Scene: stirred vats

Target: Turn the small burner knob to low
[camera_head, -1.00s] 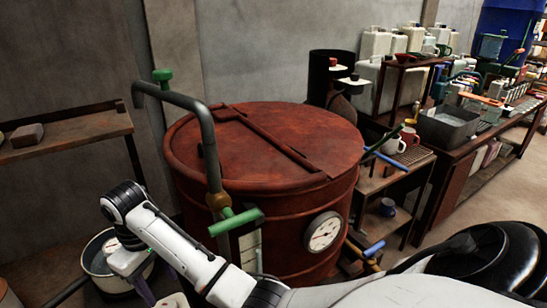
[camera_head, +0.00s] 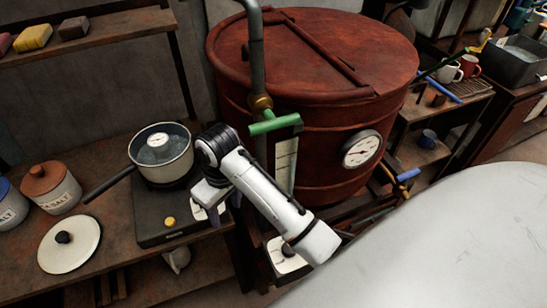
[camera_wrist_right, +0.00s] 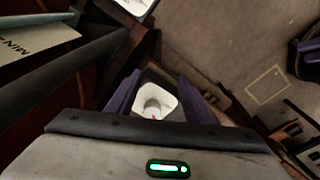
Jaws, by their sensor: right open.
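A small dark burner (camera_head: 150,238) stands on the wooden bench, with a yellow knob (camera_head: 169,221) on its front part. A saucepan (camera_head: 160,172) with a round dial in it sits on the burner. My right gripper (camera_head: 217,212) is just right of the yellow knob, apart from it, fingers pointing down. The yellow knob cannot be made out there. My left gripper is out of view.
A large red vat (camera_head: 310,145) with a gauge (camera_head: 361,148) and a green-handled pipe (camera_head: 275,123) stands close behind my right arm. A white lid (camera_head: 70,243) and a salt jar (camera_head: 52,187) are on the bench at left. A white plate with a knob (camera_head: 286,256) is below the vat.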

